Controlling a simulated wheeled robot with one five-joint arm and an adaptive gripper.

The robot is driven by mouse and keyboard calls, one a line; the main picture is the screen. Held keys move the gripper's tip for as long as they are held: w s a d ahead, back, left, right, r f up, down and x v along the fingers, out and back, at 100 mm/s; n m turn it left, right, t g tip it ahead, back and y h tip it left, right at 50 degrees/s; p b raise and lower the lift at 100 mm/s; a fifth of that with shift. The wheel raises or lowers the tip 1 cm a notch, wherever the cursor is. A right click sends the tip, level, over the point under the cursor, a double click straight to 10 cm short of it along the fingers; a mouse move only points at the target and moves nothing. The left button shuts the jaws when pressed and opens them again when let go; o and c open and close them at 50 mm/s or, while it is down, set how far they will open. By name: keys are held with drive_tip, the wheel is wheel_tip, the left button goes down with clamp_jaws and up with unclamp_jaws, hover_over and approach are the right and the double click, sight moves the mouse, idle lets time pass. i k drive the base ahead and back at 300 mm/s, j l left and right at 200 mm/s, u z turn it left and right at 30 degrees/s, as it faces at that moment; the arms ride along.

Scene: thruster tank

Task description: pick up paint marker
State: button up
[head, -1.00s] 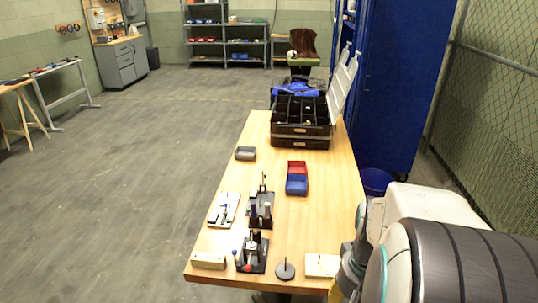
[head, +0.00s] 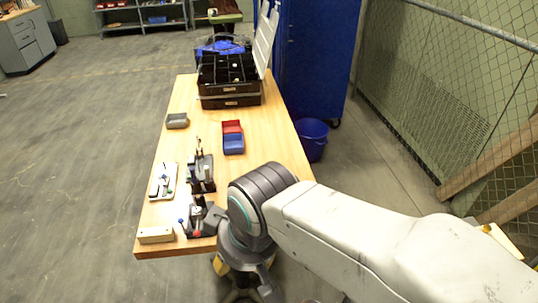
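I cannot single out the paint marker for certain. Small slim items lie on a white tray (head: 154,191) at the left of the wooden table, and upright pieces stand in a black holder (head: 207,184) beside it; they are too small to identify. My gripper (head: 242,292) hangs low at the bottom of the head view, in front of the table's near edge and partly cut off by the frame. Its dark fingers are too unclear to tell open from shut. My arm covers the table's near right corner.
A black fixture (head: 194,227) with knobs and a wooden block (head: 156,235) are near the front edge. A black toolbox (head: 230,101) stands behind. A blue bucket (head: 312,137) is right.

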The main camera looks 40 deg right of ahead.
sight(206, 168)
drive_tip(key=z, duration=2.8)
drive_tip(key=j+u, duration=0.1)
drive_tip(key=u, duration=0.35)
drive_tip(key=j+u, duration=0.1)
drive_tip(key=u, duration=0.8)
drive_tip(key=i+j+u, duration=0.1)
drive_tip(key=u, duration=0.4)
drive_tip(key=i+u, duration=0.1)
drive_tip(key=u, duration=0.35)
